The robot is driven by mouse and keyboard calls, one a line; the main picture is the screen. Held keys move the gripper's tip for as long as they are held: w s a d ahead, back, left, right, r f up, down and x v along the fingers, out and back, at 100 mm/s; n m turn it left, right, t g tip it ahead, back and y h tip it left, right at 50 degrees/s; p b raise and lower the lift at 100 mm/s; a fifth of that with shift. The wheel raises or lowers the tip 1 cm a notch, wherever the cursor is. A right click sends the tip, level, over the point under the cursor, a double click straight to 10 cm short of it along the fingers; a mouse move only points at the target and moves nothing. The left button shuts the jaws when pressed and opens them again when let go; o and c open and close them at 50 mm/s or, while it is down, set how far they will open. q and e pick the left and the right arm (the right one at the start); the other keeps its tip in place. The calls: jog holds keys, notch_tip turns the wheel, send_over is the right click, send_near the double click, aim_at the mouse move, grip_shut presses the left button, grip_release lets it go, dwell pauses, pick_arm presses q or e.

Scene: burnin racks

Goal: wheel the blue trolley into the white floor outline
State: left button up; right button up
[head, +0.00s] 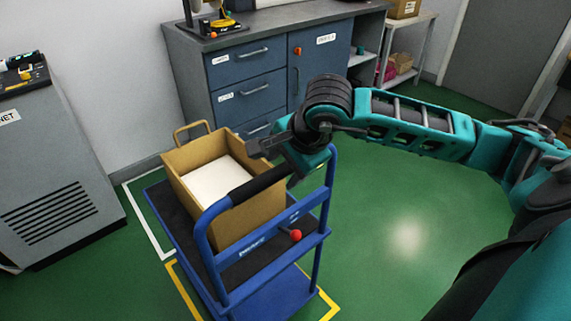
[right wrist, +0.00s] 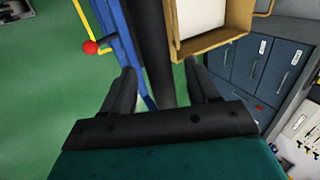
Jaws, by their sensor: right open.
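The blue trolley (head: 270,238) stands on the green floor with its black push handle (head: 259,186) toward me. A tan box (head: 253,213) with a white content rides on its dark deck. The white floor outline (head: 147,222) shows along the trolley's far left side; the rest is hidden behind the trolley. My right gripper (head: 278,160) is at the right part of the handle. In the right wrist view its open fingers (right wrist: 160,78) lie on either side of the black handle bar (right wrist: 152,40); I cannot tell if they touch it. My left gripper is not in view.
A yellow floor outline (head: 186,291) lies under the near end of the trolley. A grey cabinet (head: 55,165) stands at left, and a blue-drawer workbench (head: 248,75) stands behind. Green floor to the right is clear. A red knob (head: 295,235) sits on the trolley frame.

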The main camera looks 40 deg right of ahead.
grip_shut()
dwell(0.4)
jog(key=shift+w, duration=0.1)
